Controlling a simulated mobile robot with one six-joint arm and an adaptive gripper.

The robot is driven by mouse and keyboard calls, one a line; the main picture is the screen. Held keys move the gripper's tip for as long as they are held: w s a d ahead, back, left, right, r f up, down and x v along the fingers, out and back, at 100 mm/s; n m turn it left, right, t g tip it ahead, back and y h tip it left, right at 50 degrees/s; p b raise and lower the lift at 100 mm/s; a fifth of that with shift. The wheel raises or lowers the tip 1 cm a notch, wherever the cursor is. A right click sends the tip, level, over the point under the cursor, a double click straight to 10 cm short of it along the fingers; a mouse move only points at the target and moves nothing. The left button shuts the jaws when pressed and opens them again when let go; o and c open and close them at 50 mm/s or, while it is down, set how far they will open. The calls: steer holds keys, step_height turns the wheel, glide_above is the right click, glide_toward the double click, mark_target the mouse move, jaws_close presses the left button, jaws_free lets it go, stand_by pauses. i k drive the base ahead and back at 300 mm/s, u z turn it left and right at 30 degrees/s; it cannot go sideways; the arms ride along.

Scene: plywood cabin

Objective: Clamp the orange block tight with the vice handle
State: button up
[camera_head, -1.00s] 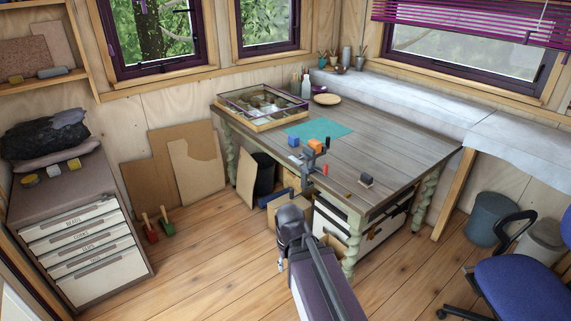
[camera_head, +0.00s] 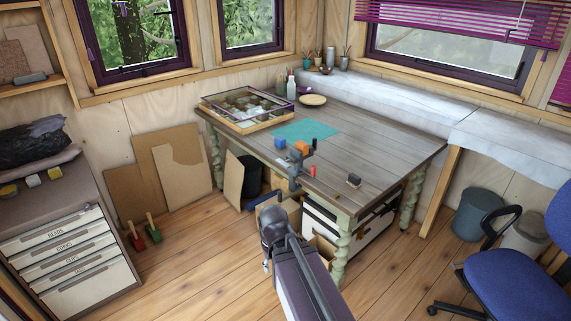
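I cannot tell whether the vice jaws touch the block. A thin dark upright part with a small red piece (camera_head: 313,171) near it shows at the vice's right; I cannot make out the handle clearly. My arm reaches up from the bottom middle, and its dark joint (camera_head: 272,229) is in front of and below the table corner. My gripper's fingers cannot be made out at this size.
A blue block (camera_head: 280,143), a teal mat (camera_head: 306,130) and a glass-topped case (camera_head: 247,107) are on the table. A small dark block (camera_head: 354,180) lies near its front edge. The blue chair (camera_head: 515,285) stands at right.

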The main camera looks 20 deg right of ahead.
mark_target(284, 164)
steer(key=i, duration=0.95)
steer(key=u, duration=0.05)
